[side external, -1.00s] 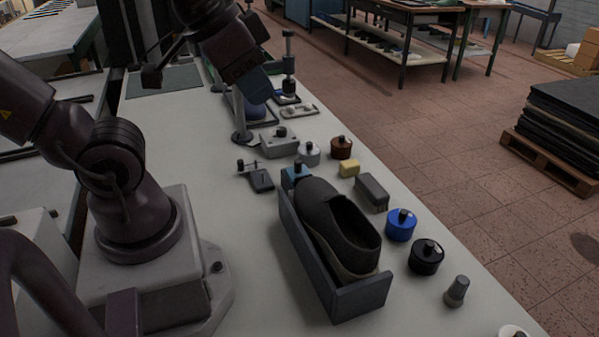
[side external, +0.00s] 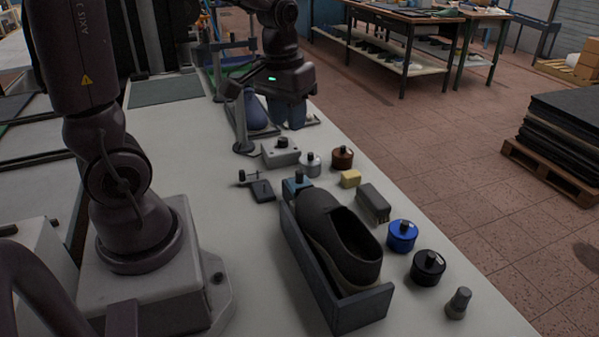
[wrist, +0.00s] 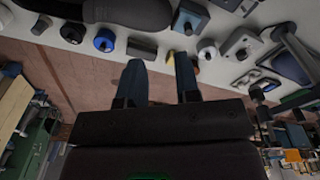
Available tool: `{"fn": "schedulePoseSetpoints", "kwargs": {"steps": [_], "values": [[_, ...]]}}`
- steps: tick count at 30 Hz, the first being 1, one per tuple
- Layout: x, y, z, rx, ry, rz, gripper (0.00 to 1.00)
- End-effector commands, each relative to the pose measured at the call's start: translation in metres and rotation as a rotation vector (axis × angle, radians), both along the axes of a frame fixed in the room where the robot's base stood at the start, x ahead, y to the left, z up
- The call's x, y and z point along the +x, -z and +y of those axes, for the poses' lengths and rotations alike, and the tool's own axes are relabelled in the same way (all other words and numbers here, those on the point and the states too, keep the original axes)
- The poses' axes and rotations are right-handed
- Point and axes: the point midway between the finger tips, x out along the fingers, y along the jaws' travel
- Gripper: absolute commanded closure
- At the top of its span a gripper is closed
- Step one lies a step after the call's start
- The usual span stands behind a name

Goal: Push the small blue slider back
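The small blue slider (side external: 297,185) with a dark knob on top sits at the far end of a grey-blue open-topped holder (side external: 362,311). A dark shoe (side external: 340,240) lies in the holder, just in front of the slider. The slider (wrist: 190,17) also shows at the top of the wrist view, beside the end of the shoe (wrist: 130,12). My gripper (side external: 287,122) is beyond the slider, over the far part of the bench, and does not touch it. In the wrist view its two blue-grey fingers (wrist: 158,60) are apart with nothing held between them.
A grey box (side external: 281,152) and a post stand (side external: 241,125) are near my gripper.

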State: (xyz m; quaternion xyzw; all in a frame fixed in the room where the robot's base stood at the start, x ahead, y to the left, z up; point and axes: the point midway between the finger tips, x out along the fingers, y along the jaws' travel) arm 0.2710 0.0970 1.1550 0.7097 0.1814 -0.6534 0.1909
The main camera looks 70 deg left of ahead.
Motion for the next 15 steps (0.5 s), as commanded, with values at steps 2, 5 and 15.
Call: {"fn": "schedulePoseSetpoints", "kwargs": {"steps": [2,5,15], "values": [[0.012,0.022,0.024,-0.022,-0.133,0.057,0.70],[0.024,0.046,0.050,-0.035,-0.290,0.102,0.70],[0.054,0.063,0.085,-0.034,-0.640,0.075,0.70]]}}
